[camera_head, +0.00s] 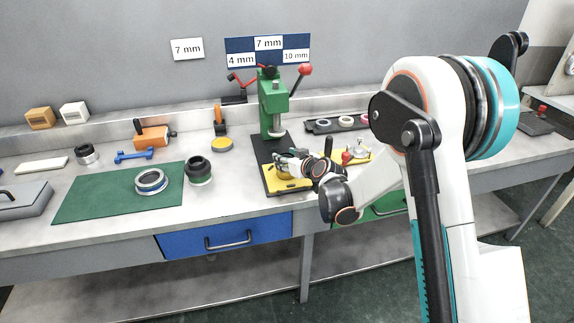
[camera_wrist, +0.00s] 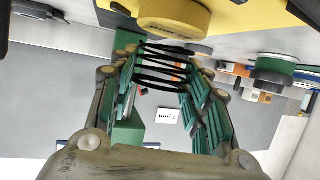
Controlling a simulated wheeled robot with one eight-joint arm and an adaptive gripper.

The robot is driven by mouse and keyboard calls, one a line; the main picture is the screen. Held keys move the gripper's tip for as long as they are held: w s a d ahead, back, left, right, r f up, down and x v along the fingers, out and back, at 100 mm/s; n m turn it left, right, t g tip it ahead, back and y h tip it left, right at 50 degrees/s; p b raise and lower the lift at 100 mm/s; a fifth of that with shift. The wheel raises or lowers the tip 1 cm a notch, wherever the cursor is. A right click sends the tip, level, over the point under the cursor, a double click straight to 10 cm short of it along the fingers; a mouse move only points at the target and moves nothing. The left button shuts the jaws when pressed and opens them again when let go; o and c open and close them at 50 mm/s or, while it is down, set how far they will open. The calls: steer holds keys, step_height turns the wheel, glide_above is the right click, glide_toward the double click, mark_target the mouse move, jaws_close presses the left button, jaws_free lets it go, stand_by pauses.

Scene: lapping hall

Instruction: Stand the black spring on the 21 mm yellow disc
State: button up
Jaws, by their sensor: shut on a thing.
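My gripper (camera_wrist: 160,70) is shut on the black spring (camera_wrist: 163,68), whose dark coils span between the fingers in the wrist view, which is upside down. A thick yellow disc (camera_wrist: 174,18) sits on a yellow plate (camera_wrist: 240,14) close to the spring; a gap between them cannot be judged. I cannot read the disc's size. In the head view my gripper (camera_head: 286,163) is low over the yellow plate (camera_head: 285,186), and the spring and the disc there cannot be made out.
A green press (camera_head: 273,108) with a red-knobbed lever stands just behind my gripper. Another yellow disc (camera_head: 222,144) lies left of the press. The front bench strip is clear.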

steer(key=shift+f, duration=0.55)
steer(key=shift+f, duration=0.1)
steer(key=o, duration=1)
steer(key=shift+c, duration=0.2)
steer(key=shift+s+d+r, duration=0.1)
steer(key=shift+s+r, duration=0.05)
steer(key=shift+r, duration=0.05)
steer(key=p+v, duration=0.3)
steer(key=v, duration=0.8)
steer(key=shift+s+d+r, duration=0.1)
steer(key=shift+s, duration=0.25)
